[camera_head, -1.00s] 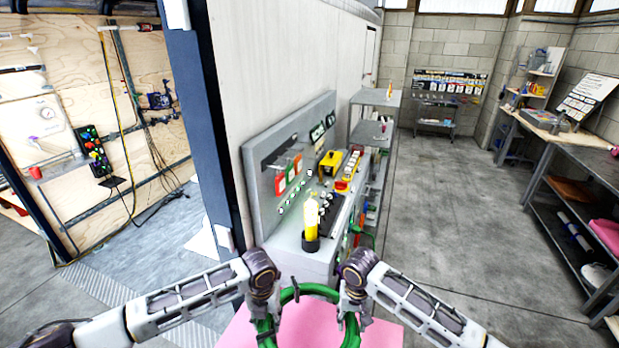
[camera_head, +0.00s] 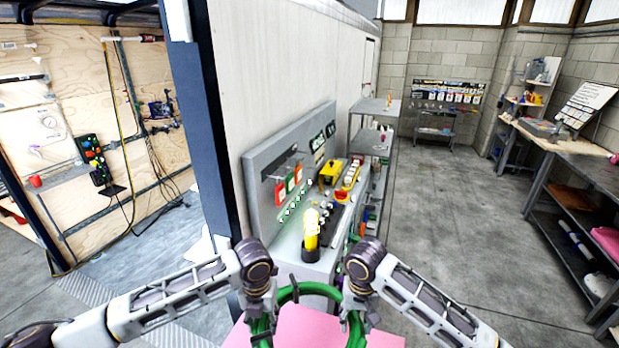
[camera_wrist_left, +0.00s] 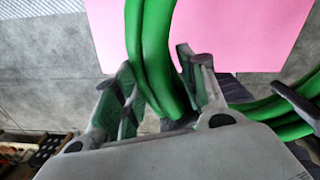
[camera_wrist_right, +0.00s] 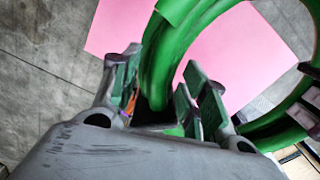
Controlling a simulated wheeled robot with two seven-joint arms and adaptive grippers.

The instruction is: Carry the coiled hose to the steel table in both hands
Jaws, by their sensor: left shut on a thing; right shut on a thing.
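The green coiled hose (camera_head: 309,289) is at the bottom centre of the head view, held in front of my body. My left gripper (camera_head: 262,318) is shut on its left side and my right gripper (camera_head: 353,312) on its right side. In the left wrist view the hose (camera_wrist_left: 150,45) passes between the fingers. In the right wrist view the coil (camera_wrist_right: 180,45) does the same and curves away to the right. The lower part of the coil is out of the head view. A dark-topped metal table (camera_head: 585,168) with lower shelves stands at the right; I cannot tell whether it is the steel table.
A grey bench with an upright panel (camera_head: 262,205) stands close ahead, bearing a yellow bottle (camera_head: 311,228) and a yellow box (camera_head: 330,171). A grey metal rack (camera_head: 375,105) stands behind it. A dark post (camera_head: 217,150) is at the left. The concrete floor (camera_head: 455,215) is clear at centre right.

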